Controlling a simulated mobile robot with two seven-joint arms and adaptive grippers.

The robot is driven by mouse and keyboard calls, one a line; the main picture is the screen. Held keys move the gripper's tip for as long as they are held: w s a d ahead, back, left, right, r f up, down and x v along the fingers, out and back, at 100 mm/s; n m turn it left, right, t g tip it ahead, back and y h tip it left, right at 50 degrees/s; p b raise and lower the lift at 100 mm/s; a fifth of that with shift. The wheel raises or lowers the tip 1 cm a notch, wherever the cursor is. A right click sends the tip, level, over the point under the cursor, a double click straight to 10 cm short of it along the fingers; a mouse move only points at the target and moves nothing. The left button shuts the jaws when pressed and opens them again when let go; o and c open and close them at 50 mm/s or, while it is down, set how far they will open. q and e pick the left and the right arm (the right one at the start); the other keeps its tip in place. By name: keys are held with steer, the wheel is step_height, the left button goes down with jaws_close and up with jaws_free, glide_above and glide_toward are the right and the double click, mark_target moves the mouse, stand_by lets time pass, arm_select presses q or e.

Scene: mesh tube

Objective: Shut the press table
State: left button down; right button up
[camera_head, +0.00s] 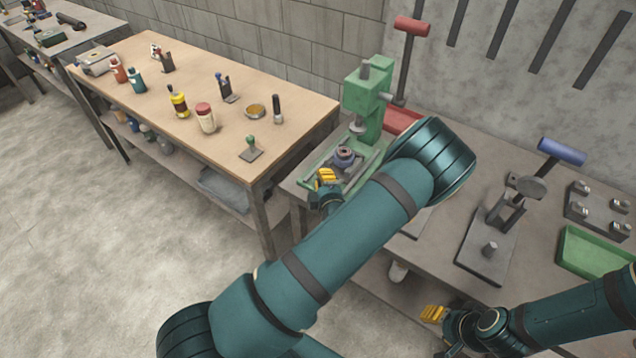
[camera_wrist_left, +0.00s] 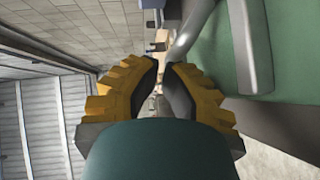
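The green press (camera_head: 366,105) stands on the workbench with a red-handled lever at its right. Its press table (camera_head: 312,182) is a green, tray-like plate at the front of the press, with a round blue-grey part (camera_head: 344,157) on it. My left gripper (camera_head: 326,176) is at the front left edge of the press table. In the left wrist view its yellow fingers (camera_wrist_left: 164,66) are apart by a narrow gap, with nothing between them. A green surface and a grey curved bar are close on the right there; I cannot tell whether they touch. My right gripper (camera_head: 433,313) is low in front of the bench.
My left arm crosses the middle of the head view and covers part of the bench. A blue-handled press (camera_head: 494,237), a green bin (camera_head: 590,253) and a metal block with pegs (camera_head: 597,208) stand to the right. A wooden table (camera_head: 290,95) with bottles is at the left.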

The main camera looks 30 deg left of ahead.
mark_target(336, 162)
arm_select(q)
steer(key=w, duration=0.6)
steer(key=shift+w+d, duration=0.3)
steer(key=shift+w, duration=0.05)
